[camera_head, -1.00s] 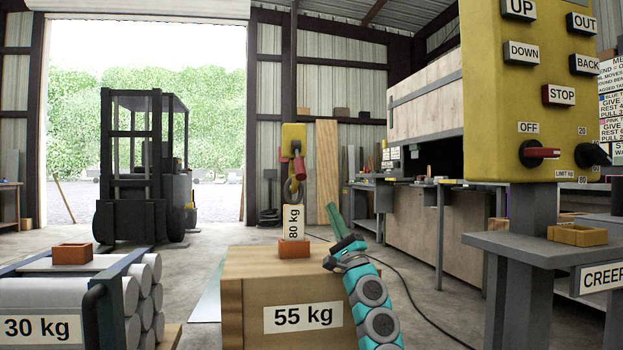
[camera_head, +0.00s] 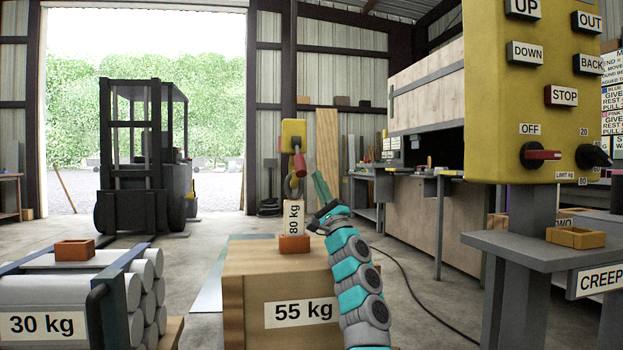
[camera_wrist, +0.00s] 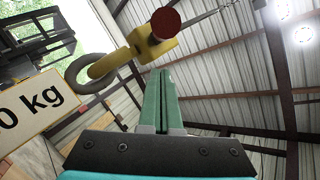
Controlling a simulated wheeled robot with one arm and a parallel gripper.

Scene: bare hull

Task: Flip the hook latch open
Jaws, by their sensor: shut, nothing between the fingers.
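A yellow hook block (camera_head: 293,132) hangs in the middle of the head view. A red latch piece (camera_head: 299,164) is at its lower end, by the grey ring (camera_head: 294,187) of the white 80 kg weight (camera_head: 293,218). In the wrist view the red round end (camera_wrist: 166,24) of the latch, the yellow hook (camera_wrist: 135,50) and the grey ring (camera_wrist: 86,75) show close ahead. My gripper (camera_head: 316,173) is shut and empty, with green fingers tilted up just right of the hook. In the wrist view its fingertips (camera_wrist: 160,76) lie below the red end, with a visible gap.
A yellow control panel (camera_head: 545,100) and grey stand are at the right. A rack of 30 kg cylinders (camera_head: 60,297) is at the left. A forklift (camera_head: 145,160) stands behind.

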